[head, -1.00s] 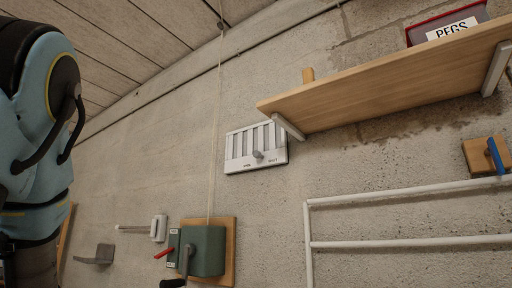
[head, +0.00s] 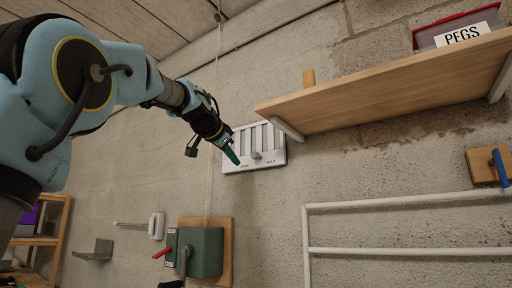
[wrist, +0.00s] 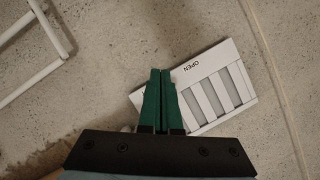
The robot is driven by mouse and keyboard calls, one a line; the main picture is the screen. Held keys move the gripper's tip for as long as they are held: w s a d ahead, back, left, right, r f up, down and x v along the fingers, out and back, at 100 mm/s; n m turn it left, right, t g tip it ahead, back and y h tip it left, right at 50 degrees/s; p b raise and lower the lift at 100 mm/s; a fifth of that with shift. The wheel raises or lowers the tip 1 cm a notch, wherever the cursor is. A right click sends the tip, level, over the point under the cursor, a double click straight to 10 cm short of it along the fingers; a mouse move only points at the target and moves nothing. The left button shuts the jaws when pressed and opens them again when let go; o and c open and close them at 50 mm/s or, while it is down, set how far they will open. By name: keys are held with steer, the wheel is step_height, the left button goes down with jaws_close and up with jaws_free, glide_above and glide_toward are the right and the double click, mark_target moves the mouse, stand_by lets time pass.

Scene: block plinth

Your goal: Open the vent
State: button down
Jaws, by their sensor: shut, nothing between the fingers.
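The white vent (head: 272,160) is a slatted panel on the concrete wall, with a grey knob (head: 256,155) near its lower middle and small lettering along its lower edge. It also shows in the wrist view (wrist: 190,75), with the word OPEN readable and the slots to the right. My gripper (head: 236,160) is at the vent's left part in the head view, its green fingers together and empty. In the wrist view the fingers (wrist: 161,72) overlap the vent's edge and hide part of it. I cannot tell whether they touch it.
A wooden shelf (head: 390,85) with a red PEGS box (head: 462,34) juts out right of the vent. White pipes (head: 400,251) run below it. A green winch box (head: 207,252) on a wooden board sits below, with a cord (head: 212,130) rising past the vent's left.

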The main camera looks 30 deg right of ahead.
steer(key=s+d+r+m+h, duration=0.2)
steer(key=s+r, duration=0.3)
steer(key=r, duration=0.5)
steer(key=shift+s+d+r+m, duration=0.2)
steer(key=shift+r+m, duration=0.15)
steer(key=shift+m, duration=0.15)
steer(key=shift+p, duration=0.3)
steer(key=p, duration=0.6)
glide_above(255, 155)
steer(key=s, duration=0.5)
steer(key=f, duration=0.2)
steer(key=shift+w+a+f+b, duration=0.2)
steer(key=shift+w+f+b, duration=0.05)
steer(key=shift+w+f, duration=0.45)
steer(key=shift+w+a+f+b, duration=0.2)
steer(key=shift+w+f, duration=0.35)
steer(key=shift+f, duration=0.1)
